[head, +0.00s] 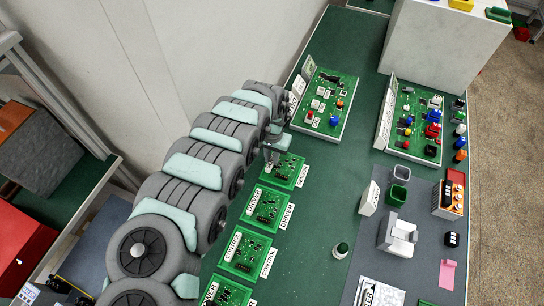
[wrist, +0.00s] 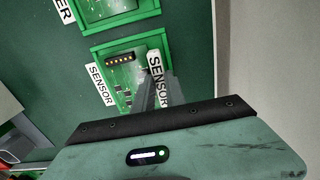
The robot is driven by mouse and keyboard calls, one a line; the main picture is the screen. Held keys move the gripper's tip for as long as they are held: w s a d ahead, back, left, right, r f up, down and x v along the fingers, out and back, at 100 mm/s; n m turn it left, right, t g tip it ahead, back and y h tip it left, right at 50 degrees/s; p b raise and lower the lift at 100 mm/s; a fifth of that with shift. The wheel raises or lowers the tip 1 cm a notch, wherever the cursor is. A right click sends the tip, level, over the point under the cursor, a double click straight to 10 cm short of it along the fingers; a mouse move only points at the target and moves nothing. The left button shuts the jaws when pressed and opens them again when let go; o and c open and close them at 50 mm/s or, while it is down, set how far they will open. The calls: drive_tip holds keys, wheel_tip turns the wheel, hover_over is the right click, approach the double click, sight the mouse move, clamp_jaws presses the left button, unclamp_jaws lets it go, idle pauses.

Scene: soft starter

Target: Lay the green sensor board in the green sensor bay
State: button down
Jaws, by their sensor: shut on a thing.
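The green sensor board (head: 286,166) shows chips, a row of pins and a white SENSOR tag; it also shows in the wrist view (wrist: 122,74). It lies within the outline of the green-rimmed sensor bay (wrist: 119,41), which has its own SENSOR label (wrist: 102,85) beside it. My gripper (wrist: 160,92) is shut on the board at its tagged edge. In the head view my gripper (head: 272,157) comes in from the left and covers that edge. I cannot tell whether the board rests fully on the bay floor.
The driver board (head: 266,205), control board (head: 246,254) and power board (head: 226,294) lie in a row nearer the front. Populated panels (head: 325,103) stand at the back.

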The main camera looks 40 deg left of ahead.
drive_tip(key=shift+f+b, duration=0.35)
drive_tip(key=shift+f, duration=0.4)
drive_tip(key=c, duration=1.3)
unclamp_jaws()
wheel_tip(320, 180, up, 11)
drive_tip(key=p, duration=0.1)
drive_tip(key=shift+w+f, duration=0.1)
